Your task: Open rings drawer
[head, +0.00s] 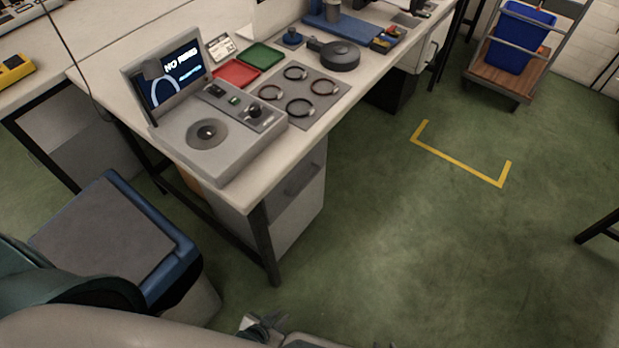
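A grey drawer cabinet (286,215) stands under the near end of the workbench. A dark recessed handle (300,181) shows on its front, which faces right. The drawer front looks shut; no label can be read. Several dark rings (299,106) lie on a grey mat (323,88) on the bench above. My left gripper (264,326) shows only partly at the bottom edge, low and in front of the cabinet, apart from it. Its fingers are too cut off to tell their opening. I cannot make out my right gripper.
A grey device with a screen (205,130) stands on the bench (248,192), with red (236,73) and green trays (262,55) behind. A black bench leg (265,245) stands beside the cabinet.

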